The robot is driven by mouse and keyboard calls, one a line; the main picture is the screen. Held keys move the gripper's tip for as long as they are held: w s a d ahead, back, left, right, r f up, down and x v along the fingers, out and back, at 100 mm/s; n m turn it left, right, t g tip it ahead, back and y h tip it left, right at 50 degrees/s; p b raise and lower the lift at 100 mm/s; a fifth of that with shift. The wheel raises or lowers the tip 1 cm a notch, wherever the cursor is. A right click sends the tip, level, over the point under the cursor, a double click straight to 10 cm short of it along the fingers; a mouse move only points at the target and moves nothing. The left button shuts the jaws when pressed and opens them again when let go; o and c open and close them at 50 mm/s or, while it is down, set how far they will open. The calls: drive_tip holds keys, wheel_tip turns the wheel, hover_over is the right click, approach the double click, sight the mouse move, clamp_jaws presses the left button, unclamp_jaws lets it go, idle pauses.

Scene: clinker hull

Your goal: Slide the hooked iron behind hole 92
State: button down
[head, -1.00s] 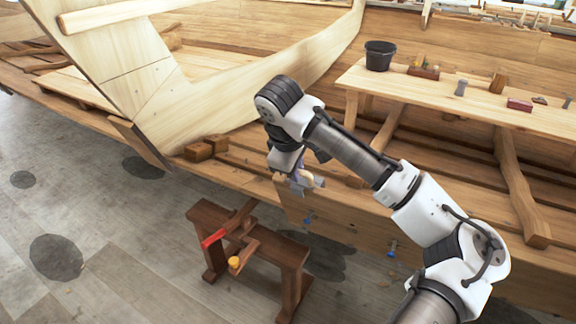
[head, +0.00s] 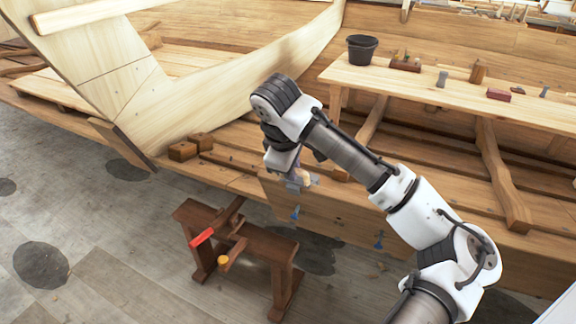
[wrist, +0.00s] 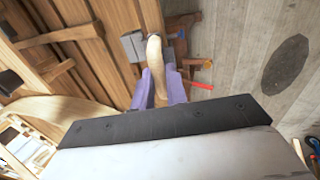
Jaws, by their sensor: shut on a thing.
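My gripper (head: 296,172) is shut on a tool with a pale wooden handle and a grey metal head. I take this tool to be the hooked iron (head: 298,185). In the wrist view, its curved handle (wrist: 155,52) stands between the purple fingers (wrist: 160,90), and its grey block-like head (wrist: 133,45) is to the left. In the head view, the tool is at the upper edge of the hull's outer plank (head: 325,217). Whether it touches the plank, I cannot tell. Two blue pieces (head: 295,213) (head: 379,241) are on the plank's face. No hole number is readable.
A brown wooden trestle (head: 255,240) with a red-ended piece stands in front of the plank. A bench (head: 420,85) with a black bucket (head: 362,48) and small tools is behind my arm. Wooden blocks (head: 190,147) lie left of my gripper. Grey floor is clear at left.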

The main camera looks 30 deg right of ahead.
drive_tip(key=shift+r, duration=0.1)
idle(0.5)
drive_tip(key=c, duration=1.4)
unclamp_jaws()
drive_tip(key=shift+s, duration=0.1)
drive_tip(key=shift+o, duration=0.4)
wheel_tip(320, 180, up, 8)
drive_tip(key=p, duration=0.7)
